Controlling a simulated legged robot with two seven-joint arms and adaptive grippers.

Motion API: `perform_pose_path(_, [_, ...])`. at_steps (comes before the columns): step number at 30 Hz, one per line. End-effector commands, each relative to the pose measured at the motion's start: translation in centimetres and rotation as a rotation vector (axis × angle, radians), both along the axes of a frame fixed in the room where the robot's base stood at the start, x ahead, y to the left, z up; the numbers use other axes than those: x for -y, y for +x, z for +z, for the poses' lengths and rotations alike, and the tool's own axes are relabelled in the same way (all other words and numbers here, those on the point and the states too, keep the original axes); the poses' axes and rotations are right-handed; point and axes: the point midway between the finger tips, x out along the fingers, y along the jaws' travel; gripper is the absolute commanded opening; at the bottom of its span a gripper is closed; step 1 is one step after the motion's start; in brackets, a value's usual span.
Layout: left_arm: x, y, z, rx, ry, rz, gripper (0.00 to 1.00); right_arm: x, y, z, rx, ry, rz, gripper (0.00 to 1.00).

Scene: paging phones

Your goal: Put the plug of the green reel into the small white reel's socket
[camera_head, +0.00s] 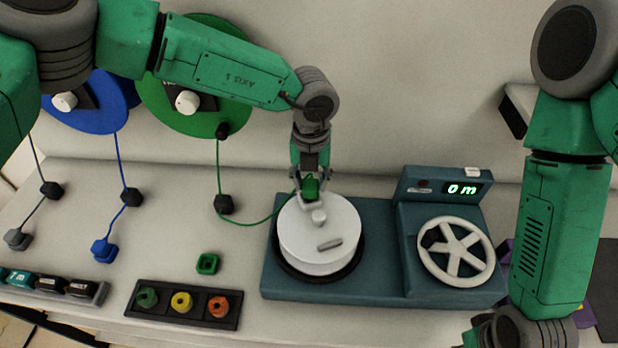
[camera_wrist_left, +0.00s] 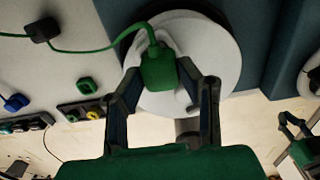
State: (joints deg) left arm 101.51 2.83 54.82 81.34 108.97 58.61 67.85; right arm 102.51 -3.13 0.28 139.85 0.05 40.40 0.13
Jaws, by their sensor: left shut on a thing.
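The green reel (camera_head: 196,103) hangs on the back wall, and its green cable runs down through a black block (camera_head: 224,204) to the green plug (camera_head: 311,187). My left gripper (camera_head: 312,193) is shut on this plug, which also shows between the fingers in the left wrist view (camera_wrist_left: 158,68). The small white reel (camera_head: 310,248) lies flat on the teal machine. The plug is over the reel's far part; I cannot tell whether they touch. The socket is not clearly seen. My right gripper (camera_head: 490,332) is at the bottom right, partly cut off; its fingers look apart in the left wrist view (camera_wrist_left: 297,124).
The teal machine (camera_head: 380,285) carries a white handwheel (camera_head: 456,251) and a display reading "0 m". A blue plug (camera_head: 104,250) and a green square ring (camera_head: 208,263) lie on the table (camera_head: 165,235). A black tray (camera_head: 185,318) holds coloured round pieces at the front.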

Motion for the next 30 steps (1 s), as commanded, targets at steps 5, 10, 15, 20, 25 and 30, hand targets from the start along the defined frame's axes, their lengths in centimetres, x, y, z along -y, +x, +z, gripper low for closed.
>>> perform_pose_path(5, [0.02,0.00,0.03,0.000,0.000,0.000,0.03,0.01,0.00,0.01,0.000,0.000,0.000,0.00])
perform_pose_path(10, [-0.01,0.00,0.02,0.000,-0.001,0.000,0.03,0.02,0.00,0.02,0.000,0.000,0.000,0.00])
perform_pose_path(15, [-0.29,0.02,-0.13,0.000,-0.001,0.001,0.03,0.02,0.01,0.10,0.000,0.000,0.000,0.00])
perform_pose_path(20, [-0.58,0.06,-0.41,0.000,-0.002,0.001,0.03,0.01,0.00,0.21,0.000,0.000,0.000,0.00])
perform_pose_path(25, [-0.72,0.06,-0.72,0.000,-0.001,0.000,0.03,0.01,0.00,0.32,0.000,0.000,0.000,0.00])
perform_pose_path(30, [-0.80,0.06,-0.83,0.000,-0.001,0.000,0.03,0.01,0.00,0.32,0.000,0.000,0.000,0.00])
